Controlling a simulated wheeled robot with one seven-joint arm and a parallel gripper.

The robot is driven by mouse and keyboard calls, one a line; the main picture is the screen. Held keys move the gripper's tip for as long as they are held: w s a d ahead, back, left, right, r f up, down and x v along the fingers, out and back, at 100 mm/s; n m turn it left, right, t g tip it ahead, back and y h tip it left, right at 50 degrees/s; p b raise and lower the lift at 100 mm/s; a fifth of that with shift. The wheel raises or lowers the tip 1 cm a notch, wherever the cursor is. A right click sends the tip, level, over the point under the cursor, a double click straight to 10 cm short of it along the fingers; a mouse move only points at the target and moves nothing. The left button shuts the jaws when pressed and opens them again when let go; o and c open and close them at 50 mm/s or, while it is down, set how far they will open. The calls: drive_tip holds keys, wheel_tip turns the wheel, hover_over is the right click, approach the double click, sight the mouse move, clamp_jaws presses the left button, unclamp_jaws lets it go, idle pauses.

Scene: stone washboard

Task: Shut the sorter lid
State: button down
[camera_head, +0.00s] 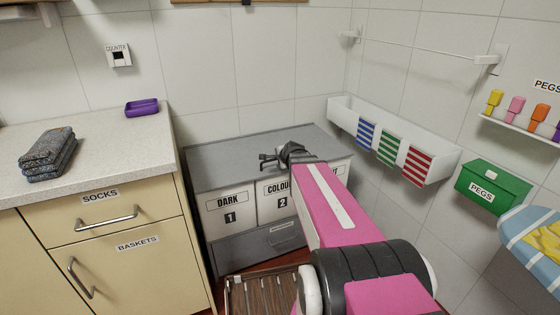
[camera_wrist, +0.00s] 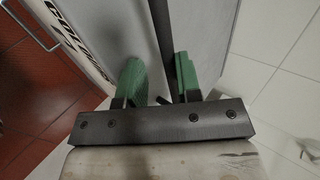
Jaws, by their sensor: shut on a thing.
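The sorter (camera_head: 237,262) is a grey cabinet with white bin fronts marked DARK 1 and COLOUR 2; a third front is mostly behind my arm. Its grey lid (camera_head: 235,155) spans the top, lying flat or nearly so; I cannot tell whether it is fully down. My gripper (camera_head: 268,160) is over the lid, partly hidden by its own wrist. In the wrist view, the green-padded fingers of my gripper (camera_wrist: 160,82) are on either side of a thin dark strip (camera_wrist: 164,35), seemingly the lid's edge or handle. Printed bin fronts show at far left there.
A beige cabinet (camera_head: 119,265) with folded jeans (camera_head: 48,155) and a purple dish (camera_head: 142,107) stands left. A white wall trough (camera_head: 437,166) with striped cloths and a green PEGS box (camera_head: 493,187) are right. A slatted crate (camera_head: 262,296) sits on the floor in front.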

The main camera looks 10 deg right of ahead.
drive_tip(key=c, duration=1.2)
unclamp_jaws()
drive_tip(key=shift+s+f, duration=0.25)
drive_tip(key=shift+f, duration=0.2)
drive_tip(key=shift+o, duration=0.2)
drive_tip(key=shift+r, duration=0.1)
drive_tip(key=v, duration=1.1)
drive_tip(key=shift+w, duration=0.2)
drive_tip(key=shift+r, duration=0.1)
drive_tip(key=s+a+f+n+g+h, duration=0.1)
drive_tip(key=s+a+f+n+g, duration=0.1)
drive_tip(key=s+f+n+g, duration=0.3)
drive_tip(key=s+a+f+n+g, duration=0.3)
drive_tip(key=s+f+n, duration=0.5)
drive_tip(key=f+n, duration=0.3)
drive_tip(key=shift+a+f+g+h, duration=0.25)
drive_tip(key=shift+f+g+h, duration=0.15)
drive_tip(key=shift+f+g, duration=0.4)
